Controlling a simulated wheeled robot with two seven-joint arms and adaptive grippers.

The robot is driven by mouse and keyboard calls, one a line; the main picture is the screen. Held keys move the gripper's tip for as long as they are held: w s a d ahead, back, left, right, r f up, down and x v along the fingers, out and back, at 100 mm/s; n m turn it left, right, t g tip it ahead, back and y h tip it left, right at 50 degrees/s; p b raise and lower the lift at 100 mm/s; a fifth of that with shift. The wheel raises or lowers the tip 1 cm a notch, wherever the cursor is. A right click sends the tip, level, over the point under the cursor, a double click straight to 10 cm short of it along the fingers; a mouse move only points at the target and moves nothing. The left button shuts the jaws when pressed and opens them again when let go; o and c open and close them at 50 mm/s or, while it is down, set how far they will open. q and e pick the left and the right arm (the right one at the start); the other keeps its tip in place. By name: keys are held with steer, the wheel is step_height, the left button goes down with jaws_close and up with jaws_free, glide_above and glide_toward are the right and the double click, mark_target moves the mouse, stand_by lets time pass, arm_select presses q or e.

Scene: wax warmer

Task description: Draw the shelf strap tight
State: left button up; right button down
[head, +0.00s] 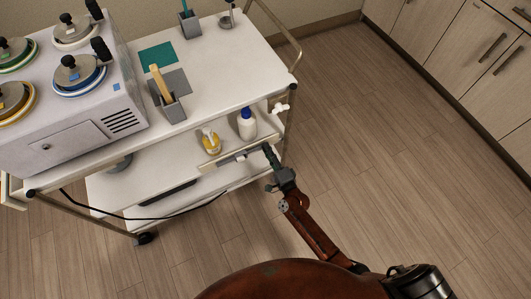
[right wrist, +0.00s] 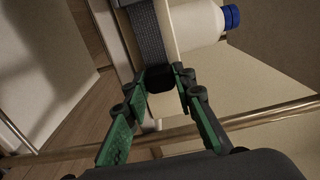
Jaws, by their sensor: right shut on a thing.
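The shelf strap is a grey woven band. In the head view, the strap (head: 229,160) runs along the front rail of the cart's middle shelf (head: 176,160). In the right wrist view, the strap (right wrist: 148,38) comes down from the top edge to a dark end piece between my fingers. My right gripper (head: 267,149) is at the right end of that rail. In the right wrist view, its green fingertips (right wrist: 161,78) are closed on the dark strap end. How tight the band lies is hard to tell. My left gripper is out of view.
A white bottle with a blue cap (head: 247,125) and a yellow bottle (head: 211,141) stand behind the strap. A wax warmer (head: 60,100) with several lidded pots is on the top shelf. A black cable (head: 150,217) hangs below. Floor right of the cart is clear.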

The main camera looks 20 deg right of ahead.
steer(key=shift+d, duration=0.25)
steer(key=c, duration=1.6)
jaws_free()
steer(key=s+d, duration=0.1)
steer(key=s, duration=1.1)
steer(key=shift+d, duration=0.2)
steer(key=shift+f, duration=0.1)
